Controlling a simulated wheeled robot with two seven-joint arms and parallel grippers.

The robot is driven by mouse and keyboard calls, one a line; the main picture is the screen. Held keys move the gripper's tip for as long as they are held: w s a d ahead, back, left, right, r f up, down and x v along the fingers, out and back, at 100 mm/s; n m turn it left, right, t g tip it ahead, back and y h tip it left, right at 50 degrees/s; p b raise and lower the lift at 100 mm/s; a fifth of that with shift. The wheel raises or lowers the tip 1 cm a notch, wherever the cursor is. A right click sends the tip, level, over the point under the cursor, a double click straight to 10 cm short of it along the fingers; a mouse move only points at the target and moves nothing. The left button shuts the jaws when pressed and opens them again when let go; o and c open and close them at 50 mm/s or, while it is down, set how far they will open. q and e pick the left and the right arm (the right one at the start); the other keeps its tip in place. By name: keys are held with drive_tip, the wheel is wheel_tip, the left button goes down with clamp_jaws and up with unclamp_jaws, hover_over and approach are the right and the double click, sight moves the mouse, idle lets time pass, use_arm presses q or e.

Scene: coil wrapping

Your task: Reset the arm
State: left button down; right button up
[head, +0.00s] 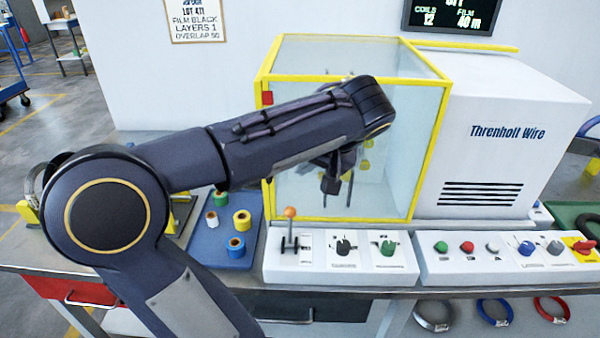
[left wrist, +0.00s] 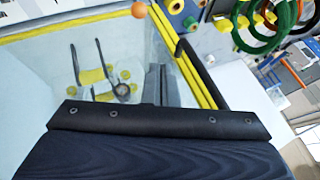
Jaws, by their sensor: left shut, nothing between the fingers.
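My left arm reaches in from the left in the head view, across the front of the yellow-framed clear box (head: 397,190). My left gripper (head: 331,184) hangs down from its end in front of the clear panel, shut and empty. In the left wrist view its narrow fingers (left wrist: 161,84) are together, with the clear panel beside them. The fingertips are above the control panel (head: 335,258) and apart from its knobs. My right gripper is in neither view.
An orange-knobbed lever (head: 290,228) stands on the control panel, close below my forearm. Left of it, a blue mat (head: 205,250) holds several film rolls. A white machine housing (head: 510,130) and a button panel (head: 495,262) are at the right.

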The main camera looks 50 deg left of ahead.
use_arm(q)
drive_tip(key=v, duration=0.4)
drive_tip(key=shift+w+d+r, duration=0.15)
drive_tip(key=shift+d+r, duration=0.05)
drive_tip(key=shift+d, duration=0.2)
drive_tip(key=shift+d, duration=0.1)
drive_tip(key=s+d+f+m+t+h+p, duration=0.1)
drive_tip(key=s+d+f+m+t+h, duration=0.2)
drive_tip(key=d+f, duration=0.4)
drive_tip(key=s+d+f+m+t+h+p, duration=0.2)
drive_tip(key=d+f+h, duration=0.5)
drive_tip(key=d, duration=0.6)
drive_tip(key=s+m+h, duration=0.1)
drive_tip(key=m, duration=0.1)
drive_tip(key=shift+s+d+m+t, duration=0.35)
drive_tip(key=shift+d+m+t, duration=0.05)
